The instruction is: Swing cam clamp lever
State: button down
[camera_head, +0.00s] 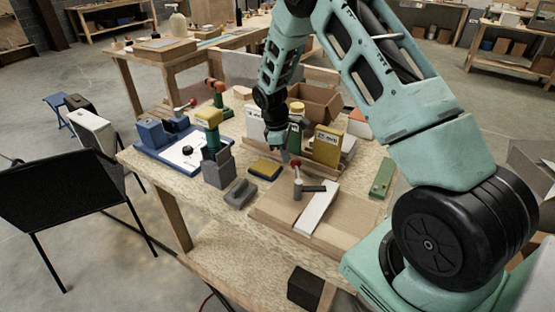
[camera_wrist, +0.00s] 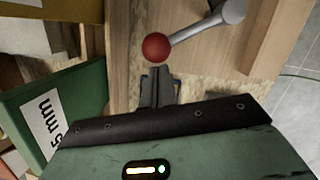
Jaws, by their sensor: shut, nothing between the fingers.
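The cam clamp lever has a red ball knob (camera_head: 296,163) on a grey metal arm and stands on a wooden board (camera_head: 270,215) on the workbench. In the wrist view the red knob (camera_wrist: 156,47) lies just past my fingertips, with its grey rod (camera_wrist: 200,28) running to the upper right. My gripper (camera_head: 285,154) points down just behind and left of the knob. In the wrist view my gripper (camera_wrist: 157,74) has its fingers together and empty. I cannot tell whether the fingertips touch the knob. A pale strip (camera_head: 318,205) lies on the board beside the clamp.
A yellow box (camera_head: 327,145) and a green box (camera_wrist: 60,115) stand close to my gripper. A cordless drill (camera_head: 209,130), a yellow-topped block (camera_head: 265,168) and a blue tray (camera_head: 160,152) with another red-knobbed lever lie left. A green block (camera_head: 382,178) lies right.

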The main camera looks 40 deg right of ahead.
jog(key=d+m, duration=0.1)
jog(key=s+d+m, duration=0.1)
jog(key=m, duration=0.1)
jog(key=shift+s+d+y+b, duration=0.15)
jog(key=shift+d+y+b, duration=0.2)
jog(key=shift+d+y, duration=0.05)
jog(key=shift+s+d+m+g, duration=0.3)
jog(key=shift+s+d+m, duration=0.4)
jog(key=shift+m, duration=0.6)
jog(key=shift+w, duration=0.1)
